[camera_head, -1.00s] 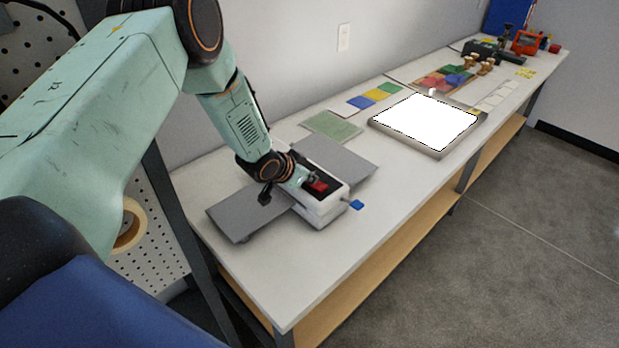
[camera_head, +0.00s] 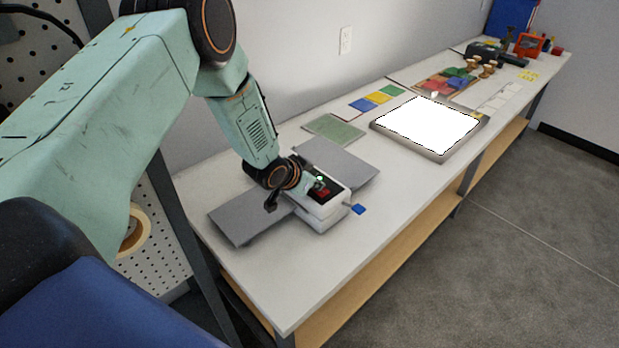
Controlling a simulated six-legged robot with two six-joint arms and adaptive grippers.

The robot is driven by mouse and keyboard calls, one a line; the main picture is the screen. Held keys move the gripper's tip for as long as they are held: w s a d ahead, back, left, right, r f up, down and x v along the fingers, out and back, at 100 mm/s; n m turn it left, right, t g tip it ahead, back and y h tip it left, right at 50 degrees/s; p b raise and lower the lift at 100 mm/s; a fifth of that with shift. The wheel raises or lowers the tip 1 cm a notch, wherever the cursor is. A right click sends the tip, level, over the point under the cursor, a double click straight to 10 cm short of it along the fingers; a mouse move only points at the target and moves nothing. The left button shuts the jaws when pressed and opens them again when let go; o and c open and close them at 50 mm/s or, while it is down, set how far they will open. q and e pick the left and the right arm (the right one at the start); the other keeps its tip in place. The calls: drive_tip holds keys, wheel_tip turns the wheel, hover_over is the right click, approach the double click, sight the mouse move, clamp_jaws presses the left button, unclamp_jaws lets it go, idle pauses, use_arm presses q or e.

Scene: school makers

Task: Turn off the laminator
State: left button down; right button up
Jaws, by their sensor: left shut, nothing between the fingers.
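The laminator is a white box (camera_head: 324,211) with a grey tray on each side, standing on the near part of the bench. A red switch (camera_head: 324,191) sits on its dark top panel, beside a small green light (camera_head: 319,179). A blue-tipped lever (camera_head: 358,209) sticks out of its right end. My left gripper (camera_head: 315,185) is shut and empty, low over the dark panel at the switch. It hides part of the panel; whether it touches the switch I cannot tell. My right gripper is not in view.
A green mat (camera_head: 333,129) lies behind the laminator. A bright light panel (camera_head: 428,124) stands farther right, with coloured cards (camera_head: 377,97) behind it. Tools and stamps are at the far end. The front strip of the bench is clear.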

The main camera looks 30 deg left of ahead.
use_arm(q)
drive_tip(key=r+p, duration=0.1)
drive_tip(key=r, duration=0.2)
drive_tip(key=r+p, duration=0.1)
drive_tip(key=shift+s+d+r+p, duration=0.2)
drive_tip(key=shift+s+r+p, duration=0.15)
drive_tip(key=shift+r, duration=0.05)
drive_tip(key=v, duration=0.9)
drive_tip(key=shift+s, duration=0.25)
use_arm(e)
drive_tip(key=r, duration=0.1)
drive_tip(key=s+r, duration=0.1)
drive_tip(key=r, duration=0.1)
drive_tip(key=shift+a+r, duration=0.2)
use_arm(q)
drive_tip(key=shift+f, duration=0.25)
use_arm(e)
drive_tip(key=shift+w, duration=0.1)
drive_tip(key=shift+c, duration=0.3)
